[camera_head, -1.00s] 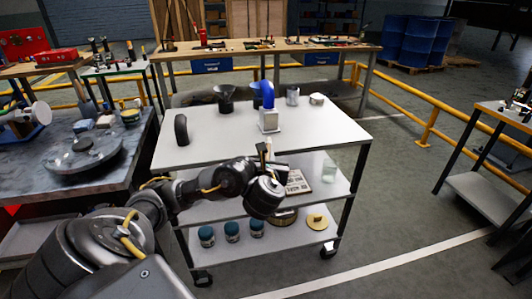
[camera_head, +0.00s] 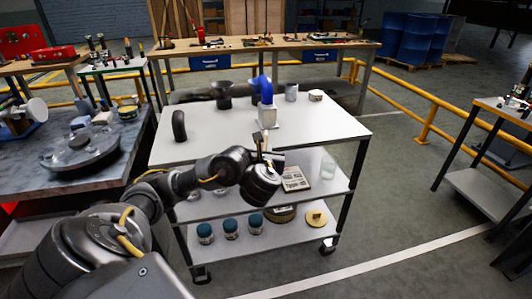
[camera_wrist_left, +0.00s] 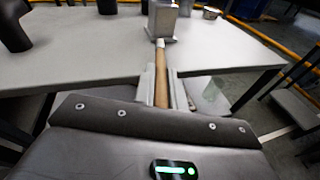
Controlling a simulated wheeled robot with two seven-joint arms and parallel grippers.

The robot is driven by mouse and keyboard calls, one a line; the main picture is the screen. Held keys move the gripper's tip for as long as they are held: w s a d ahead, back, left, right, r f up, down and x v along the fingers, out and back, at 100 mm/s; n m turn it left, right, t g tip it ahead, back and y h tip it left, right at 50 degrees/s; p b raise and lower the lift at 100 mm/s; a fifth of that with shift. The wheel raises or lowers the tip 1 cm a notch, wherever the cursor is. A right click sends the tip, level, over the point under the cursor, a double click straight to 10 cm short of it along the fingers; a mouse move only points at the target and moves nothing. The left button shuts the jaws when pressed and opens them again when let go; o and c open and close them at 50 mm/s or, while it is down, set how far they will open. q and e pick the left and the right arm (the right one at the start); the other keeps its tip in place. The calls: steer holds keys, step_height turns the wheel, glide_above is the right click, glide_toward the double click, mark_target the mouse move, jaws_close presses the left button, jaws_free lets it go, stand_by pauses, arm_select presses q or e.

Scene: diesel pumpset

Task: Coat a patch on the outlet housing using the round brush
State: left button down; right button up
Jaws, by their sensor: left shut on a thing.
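The outlet housing (camera_head: 267,115) appears to be the blue elbow pipe on a silver-grey block, standing upright on the cart top. Its grey block also shows at the top of the left wrist view (camera_wrist_left: 162,20). My left gripper (camera_wrist_left: 165,90) is shut on the wooden handle of the round brush (camera_wrist_left: 161,72), whose pale tip points away toward the block. The tip overlaps the block's lower edge in the wrist view; I cannot tell if they touch. In the head view my left gripper (camera_head: 266,158) is at the cart's near edge, in front of the housing. My right gripper is out of view.
Lower shelves hold blue-lidded jars (camera_head: 230,229) and a glass (camera_head: 328,168). The cart top's right side is clear.

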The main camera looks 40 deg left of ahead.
mark_target(266, 137)
arm_select(q)
steer(key=shift+w+a+b, duration=0.65)
steer(key=shift+w+a, duration=0.1)
steer(key=shift+a, duration=0.3)
steer(key=shift+w+a+b, duration=0.65)
steer(key=shift+w+a, duration=0.05)
steer(key=shift+a, duration=0.3)
steer(key=shift+w+a+b, duration=0.55)
steer(key=shift+a+b, duration=0.25)
steer(key=shift+a, duration=0.05)
steer(key=shift+w+d+f+b, duration=0.1)
steer(key=shift+w+d+b, duration=0.35)
steer(key=shift+w+d, duration=0.5)
steer(key=shift+w, duration=0.5)
